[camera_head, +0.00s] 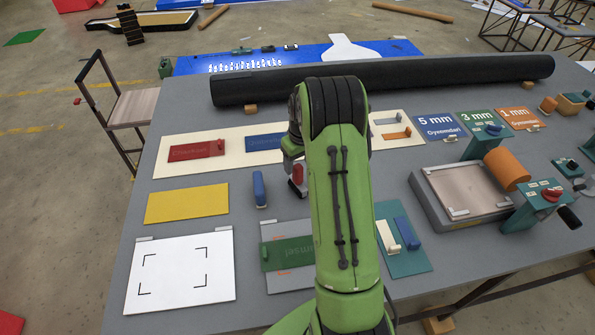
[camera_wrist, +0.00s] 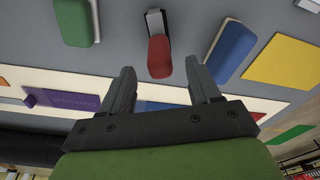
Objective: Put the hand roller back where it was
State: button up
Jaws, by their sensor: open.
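I cannot tell for sure which thing is the hand roller. A red-handled tool (camera_head: 297,173) with a pale metal end stands out beside my arm in the head view. In the wrist view its red handle (camera_wrist: 159,57) lies ahead of my gripper (camera_wrist: 160,70), centred between the two fingertips. My gripper is open, with nothing gripped between its fingers. In the head view my arm hides the gripper. An orange cylinder (camera_head: 507,168) lies at the press-like unit (camera_head: 468,190) on the right.
A blue-handled tool (camera_head: 259,187) lies left of the red one and shows close by in the wrist view (camera_wrist: 232,46). A green-handled tool (camera_wrist: 73,20) is on the other side. A yellow sheet (camera_head: 187,204) and white board (camera_head: 180,272) are left. A long black roll (camera_head: 430,76) lies behind.

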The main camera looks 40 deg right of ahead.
jog(key=r, duration=0.4)
jog(key=s+r, duration=0.1)
jog(key=r, duration=0.1)
jog(key=shift+a+r, duration=0.1)
jog(key=shift+r, duration=0.2)
jog(key=s+a+r+t, duration=0.2)
jog(key=s+a+r, duration=0.9)
jog(key=a+r, duration=0.35)
jog(key=s+a+t, duration=0.1)
jog(key=s+a, duration=0.2)
jog(key=s, duration=0.4)
jog(key=s+a+t, duration=0.1)
jog(key=s+a, duration=0.3)
jog(key=s, duration=0.3)
jog(key=shift+s+f+n, duration=0.2)
jog(key=shift+f+n, duration=0.1)
jog(key=shift+f, duration=0.15)
